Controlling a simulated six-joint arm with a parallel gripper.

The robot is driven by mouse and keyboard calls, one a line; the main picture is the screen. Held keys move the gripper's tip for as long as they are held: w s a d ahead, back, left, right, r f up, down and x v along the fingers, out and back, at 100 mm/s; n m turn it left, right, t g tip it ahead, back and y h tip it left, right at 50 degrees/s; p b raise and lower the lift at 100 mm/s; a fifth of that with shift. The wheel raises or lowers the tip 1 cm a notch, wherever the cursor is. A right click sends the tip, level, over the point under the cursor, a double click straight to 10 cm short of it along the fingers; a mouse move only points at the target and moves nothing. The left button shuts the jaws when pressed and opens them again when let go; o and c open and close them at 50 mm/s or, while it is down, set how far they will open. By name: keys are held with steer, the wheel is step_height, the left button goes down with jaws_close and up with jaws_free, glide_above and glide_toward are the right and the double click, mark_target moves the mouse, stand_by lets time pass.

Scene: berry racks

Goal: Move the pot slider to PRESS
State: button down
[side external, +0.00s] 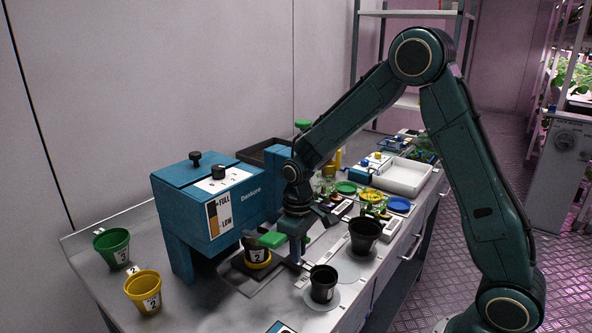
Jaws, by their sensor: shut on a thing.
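A green block (274,240), which looks like the slider's handle, is in front of this pot. My gripper (283,246) points down there and is shut on the green handle, though the fingertips are partly hidden. The slider's track and any PRESS mark cannot be made out behind my gripper.
Black pots stand on pale discs at the front (323,285) and right (366,236). Green (112,248) and yellow (144,292) pots stand at left. A white tray (403,178) and small plants lie farther back. Some bare bench shows at front left.

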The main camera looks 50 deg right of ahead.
steer(key=d, duration=1.8)
steer(key=shift+d, duration=0.3)
steer(key=shift+d+r, duration=0.1)
steer(key=c, duration=1.5)
jaws_free()
steer(key=shift+o, duration=0.2)
steer(key=shift+r, duration=0.4)
step_height(320, 180, up, 13)
